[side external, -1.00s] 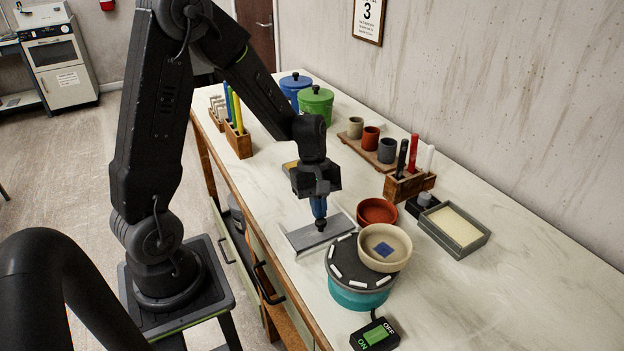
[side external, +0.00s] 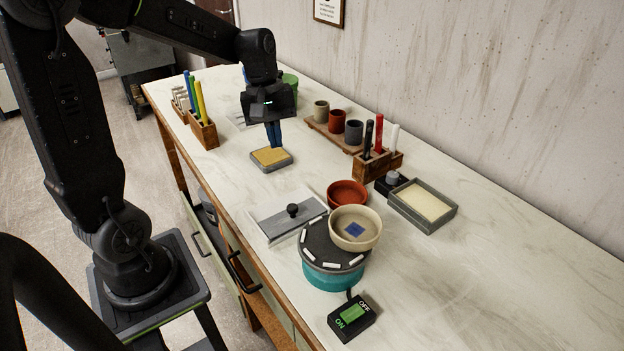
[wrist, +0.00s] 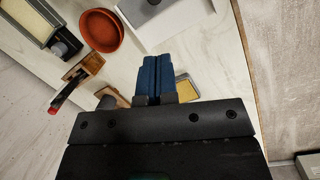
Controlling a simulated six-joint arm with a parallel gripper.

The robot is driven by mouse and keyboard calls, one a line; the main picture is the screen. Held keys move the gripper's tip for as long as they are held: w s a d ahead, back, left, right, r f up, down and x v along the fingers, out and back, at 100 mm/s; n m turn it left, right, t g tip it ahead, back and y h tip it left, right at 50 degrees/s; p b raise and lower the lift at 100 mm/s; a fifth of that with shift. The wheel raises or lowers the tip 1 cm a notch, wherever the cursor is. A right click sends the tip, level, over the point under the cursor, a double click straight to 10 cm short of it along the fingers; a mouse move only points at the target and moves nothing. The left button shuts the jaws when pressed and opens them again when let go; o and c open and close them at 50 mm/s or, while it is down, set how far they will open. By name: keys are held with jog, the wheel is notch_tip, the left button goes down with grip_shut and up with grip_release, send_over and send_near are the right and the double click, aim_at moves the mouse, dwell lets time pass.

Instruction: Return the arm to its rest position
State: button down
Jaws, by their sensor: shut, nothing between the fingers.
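My gripper (side external: 274,143) is raised over the workbench, above and just behind the yellow sponge in its grey tray (side external: 271,159). Its blue fingers point down and are shut with nothing between them. In the wrist view the fingers (wrist: 157,62) lie side by side, pressed together. My arm reaches out over the bench from its stand on the left.
A grey lidded plate with a black knob (side external: 291,210) lies near a turntable (side external: 333,273) bearing a beige bowl (side external: 356,229). A red bowl (side external: 347,192), a wooden tool holder (side external: 377,166), cups and a tray (side external: 421,203) stand along the wall. The right bench is clear.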

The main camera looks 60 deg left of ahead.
jog(key=s+d+r+m+t+y, duration=0.2)
jog(key=s+d+r+m+t, duration=0.3)
jog(key=s+d+m, duration=0.5)
jog(key=shift+s+r+m, duration=0.25)
jog(key=shift+s+m, duration=0.5)
jog(key=shift+m, duration=0.85)
